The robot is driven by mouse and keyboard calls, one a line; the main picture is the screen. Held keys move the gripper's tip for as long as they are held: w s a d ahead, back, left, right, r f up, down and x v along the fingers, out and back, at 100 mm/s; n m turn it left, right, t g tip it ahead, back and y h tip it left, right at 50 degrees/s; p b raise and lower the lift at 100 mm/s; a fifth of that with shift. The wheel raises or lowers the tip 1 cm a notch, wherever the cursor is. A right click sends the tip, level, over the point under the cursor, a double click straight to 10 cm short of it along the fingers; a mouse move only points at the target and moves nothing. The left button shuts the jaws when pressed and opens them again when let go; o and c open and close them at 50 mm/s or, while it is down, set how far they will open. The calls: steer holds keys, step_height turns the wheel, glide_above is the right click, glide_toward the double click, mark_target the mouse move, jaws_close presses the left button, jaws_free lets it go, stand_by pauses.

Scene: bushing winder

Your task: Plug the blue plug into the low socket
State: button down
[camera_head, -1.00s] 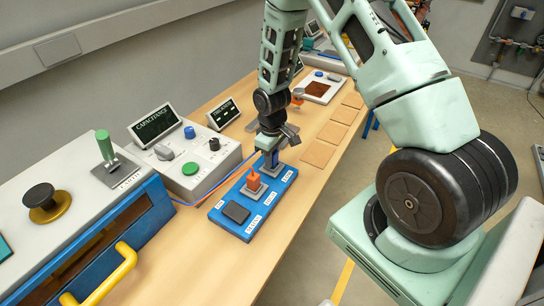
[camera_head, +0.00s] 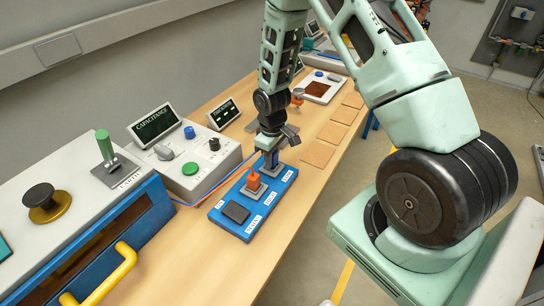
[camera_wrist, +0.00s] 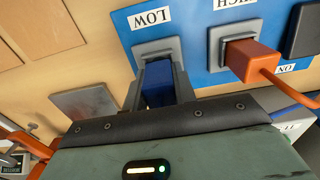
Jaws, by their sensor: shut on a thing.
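The blue plug (camera_wrist: 158,83) is between the fingers of my gripper (camera_wrist: 157,80) in the wrist view. My gripper is shut on it. The plug's end is at the grey frame of the low socket (camera_wrist: 155,47), beside the LOW label; how deep it sits in the socket is hidden. In the head view my gripper (camera_head: 269,158) points down at the far part of the blue socket board (camera_head: 232,230). An orange plug (camera_wrist: 250,60) sits in the neighbouring high socket (camera_wrist: 214,50); the orange plug also shows in the head view (camera_head: 253,181).
A dark switch pad (camera_head: 236,212) is at the near end of the board. The capacitance meter (camera_head: 188,165) with knobs stands left of it, with cables between. Wooden squares (camera_head: 318,153) lie to the right. A blue cabinet with a yellow handle (camera_head: 112,275) stands at the near left.

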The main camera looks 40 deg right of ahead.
steer(key=shift+f, duration=0.4)
steer(key=shift+r, duration=0.3)
steer(key=shift+r, duration=0.25)
steer(key=shift+f+b, duration=0.3)
steer(key=shift+f, duration=0.3)
stand_by(1.4)
steer(key=shift+r, duration=0.2)
steer(key=shift+r+p, duration=0.25)
steer(key=shift+p, duration=0.1)
steer(key=shift+r, duration=0.15)
stand_by(2.2)
